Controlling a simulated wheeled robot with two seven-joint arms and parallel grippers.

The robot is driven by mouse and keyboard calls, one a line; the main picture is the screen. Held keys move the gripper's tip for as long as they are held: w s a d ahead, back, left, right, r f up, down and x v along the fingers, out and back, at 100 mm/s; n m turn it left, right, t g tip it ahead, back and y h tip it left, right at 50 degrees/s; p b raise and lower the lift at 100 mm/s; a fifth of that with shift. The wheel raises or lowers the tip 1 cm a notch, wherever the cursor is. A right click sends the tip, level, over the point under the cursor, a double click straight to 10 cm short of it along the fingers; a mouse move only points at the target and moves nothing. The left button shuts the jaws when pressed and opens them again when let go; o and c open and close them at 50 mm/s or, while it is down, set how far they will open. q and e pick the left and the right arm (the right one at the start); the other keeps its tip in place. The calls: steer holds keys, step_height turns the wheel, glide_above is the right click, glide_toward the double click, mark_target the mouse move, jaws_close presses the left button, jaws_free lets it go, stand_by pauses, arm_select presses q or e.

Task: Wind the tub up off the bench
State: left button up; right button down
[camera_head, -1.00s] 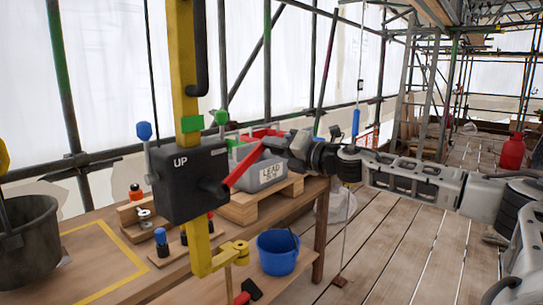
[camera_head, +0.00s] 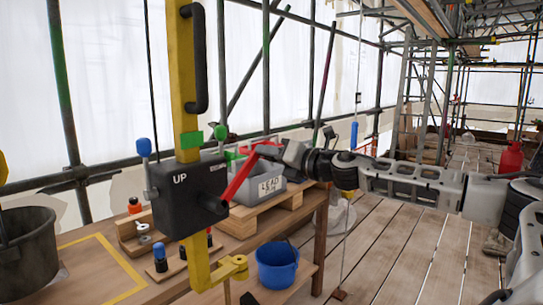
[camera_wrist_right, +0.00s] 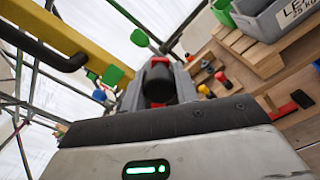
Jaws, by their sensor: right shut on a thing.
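A dark grey round tub (camera_head: 28,258) is at the left edge, partly cut off, over the wooden bench (camera_head: 75,262); I cannot tell if its base touches. A black winch box (camera_head: 187,197) marked UP sits on a yellow post (camera_head: 184,80). Its red crank arm (camera_head: 238,184) slants up to the right. My right gripper (camera_head: 276,151) is shut on the crank's handle, at the outer end of the red arm. In the right wrist view the black and red crank handle (camera_wrist_right: 159,80) sits between the fingers. My left gripper is out of view.
A grey crate marked LEAD (camera_head: 270,187) stands on a wooden pallet (camera_head: 262,212) behind the crank. A blue bucket (camera_head: 277,266) is lower right of the post. Blue- and green-topped levers flank the winch. Scaffold poles stand behind; plank floor is open at right.

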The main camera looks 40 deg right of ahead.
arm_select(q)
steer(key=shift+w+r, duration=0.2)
arm_select(e)
steer(key=shift+a+r, duration=0.15)
steer(key=c, duration=1.1)
jaws_free()
steer(key=shift+o, duration=0.2)
